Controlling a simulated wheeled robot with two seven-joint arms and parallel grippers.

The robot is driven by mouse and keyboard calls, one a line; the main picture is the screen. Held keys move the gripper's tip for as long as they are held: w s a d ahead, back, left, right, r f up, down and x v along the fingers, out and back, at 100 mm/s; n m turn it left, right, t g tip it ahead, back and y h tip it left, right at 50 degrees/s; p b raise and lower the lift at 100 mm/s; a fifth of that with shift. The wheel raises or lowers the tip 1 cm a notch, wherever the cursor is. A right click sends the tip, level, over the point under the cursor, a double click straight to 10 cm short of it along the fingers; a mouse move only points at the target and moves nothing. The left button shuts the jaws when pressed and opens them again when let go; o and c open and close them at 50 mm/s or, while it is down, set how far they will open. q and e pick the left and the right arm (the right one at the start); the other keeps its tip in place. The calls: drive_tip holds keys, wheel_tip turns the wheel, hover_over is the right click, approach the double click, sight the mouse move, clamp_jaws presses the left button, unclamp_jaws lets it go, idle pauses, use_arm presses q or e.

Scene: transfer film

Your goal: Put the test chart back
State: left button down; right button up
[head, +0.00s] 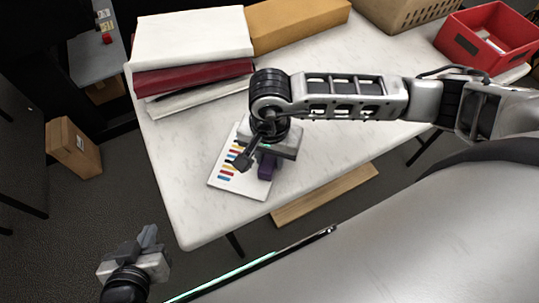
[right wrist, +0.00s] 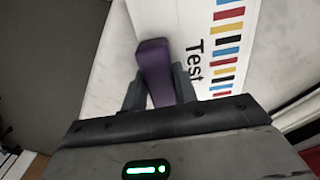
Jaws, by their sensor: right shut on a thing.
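The test chart (head: 226,172) is a white sheet or board with coloured bars, lying at the front left of the white table. In the right wrist view its face (right wrist: 215,70) shows the word "Test" and rows of bars. My right gripper (head: 262,160) is over the chart's right part, shut on a purple block (right wrist: 156,72), which also shows in the head view (head: 266,168). I cannot tell whether the block is fixed to the chart. My left gripper (head: 143,247) is low at the left, off the table; its fingers are too unclear to judge.
Behind the chart on the table (head: 330,150) are a stack of white and dark red binders (head: 195,78), a tan box (head: 295,22), a beige basket (head: 405,12) and a red crate (head: 475,45). A cardboard box (head: 74,148) stands on the floor at left.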

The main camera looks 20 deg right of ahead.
drive_tip(key=shift+w+f, duration=0.1)
drive_tip(key=shift+f, duration=0.05)
drive_tip(key=o, duration=1.1)
wheel_tip(320, 180, up, 12)
drive_tip(key=shift+r+b, duration=0.25)
drive_tip(key=shift+b, duration=0.1)
